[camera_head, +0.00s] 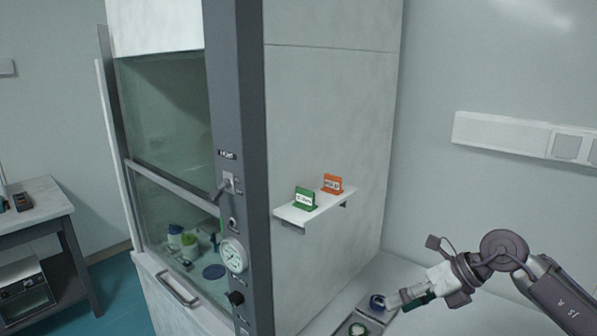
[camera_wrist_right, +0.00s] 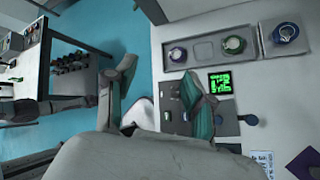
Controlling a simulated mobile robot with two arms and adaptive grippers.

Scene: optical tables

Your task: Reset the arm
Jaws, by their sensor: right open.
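My right arm comes in from the right in the head view. My left gripper is not in view.
A fume hood (camera_head: 235,150) with a glass sash stands left of the arm, with bottles (camera_head: 180,238) inside. Its side shelf (camera_head: 318,208) holds a green sign (camera_head: 305,199) and an orange sign (camera_head: 332,184). A green-lit display (camera_wrist_right: 220,83) shows in the wrist view.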

